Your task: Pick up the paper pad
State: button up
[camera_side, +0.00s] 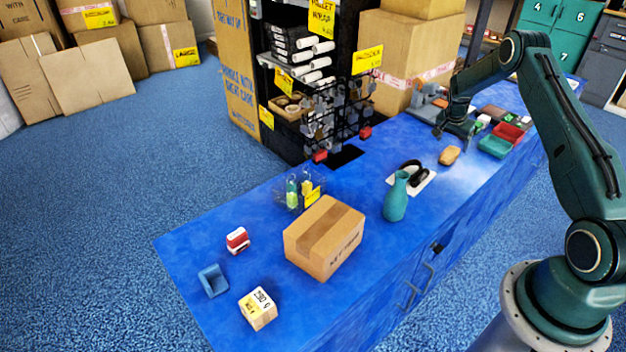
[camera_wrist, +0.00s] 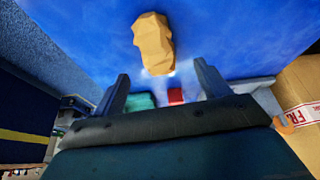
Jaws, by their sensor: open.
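The paper pad (camera_side: 449,155) appears to be the tan, crumpled, oblong piece lying on the blue bench top. In the wrist view, this tan pad (camera_wrist: 153,42) lies beyond the fingertips, near the top middle. My gripper (camera_side: 457,130) is above the bench, a little behind the pad in the side view and apart from it. In the wrist view, my gripper's two fingers (camera_wrist: 161,70) stand wide apart with nothing between them.
A teal vase (camera_side: 396,197) and a white pad with a black item (camera_side: 417,175) stand left of the pad. A teal tray (camera_side: 494,147) and a red tray (camera_side: 509,132) lie right. A carton (camera_side: 324,238) stands farther left. Bench around the pad is clear.

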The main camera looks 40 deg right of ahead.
aim_at(451, 151)
jog(key=shift+f, duration=0.15)
jog(key=shift+x, duration=2.5)
jog(key=shift+s+f, duration=0.1)
jog(key=shift+f, duration=0.15)
jog(key=c, duration=1)
jog(key=shift+r, duration=0.15)
notch_tip(451, 151, up, 20)
jog(key=shift+r, duration=0.15)
